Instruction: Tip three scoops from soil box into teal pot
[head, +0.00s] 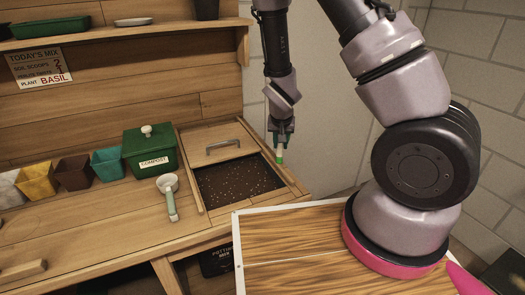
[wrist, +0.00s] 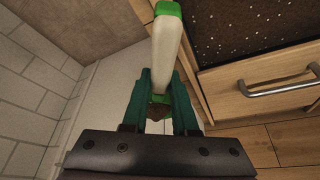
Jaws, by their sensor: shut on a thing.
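The soil (wrist: 255,25) also shows in the wrist view. The teal pot (head: 107,164) stands left of the compost box; its inside is hard to see.
A wooden lid with a metal handle (head: 222,145) covers the soil box's back part. A green compost box (head: 150,151) stands beside it. Brown (head: 73,173), yellow (head: 37,181) and white pots are at left. A sign (head: 39,66) hangs on the backboard. The front left bench is mostly clear.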

